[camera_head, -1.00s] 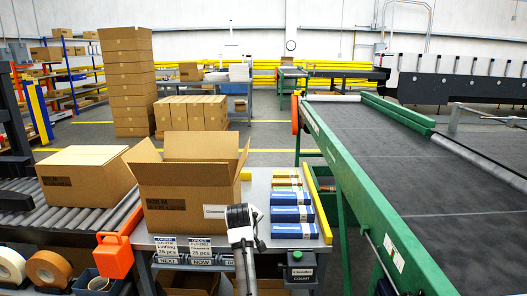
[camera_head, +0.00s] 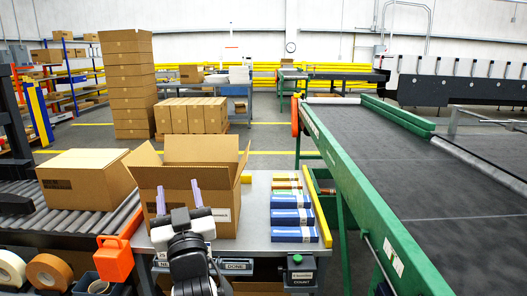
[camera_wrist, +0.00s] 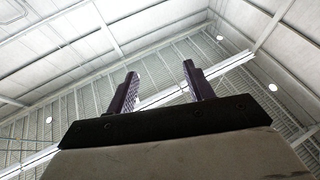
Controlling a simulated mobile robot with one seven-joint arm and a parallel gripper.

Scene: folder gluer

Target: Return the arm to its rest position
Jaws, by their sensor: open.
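My gripper (camera_head: 179,197) is in front of the open cardboard box, its two purple fingers pointing up and spread apart with nothing between them. In the wrist view the fingers of my gripper (camera_wrist: 160,90) are also apart and empty, with the ceiling behind them. The wrist and arm below it hide part of the box's front and the table's front edge.
The open box (camera_head: 225,195) stands on a grey table (camera_head: 257,222) beside stacked blue cartons (camera_head: 292,217). A closed box (camera_head: 85,180) sits on a roller conveyor (camera_head: 60,228) at left. A green-framed belt conveyor (camera_head: 400,160) runs along the right.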

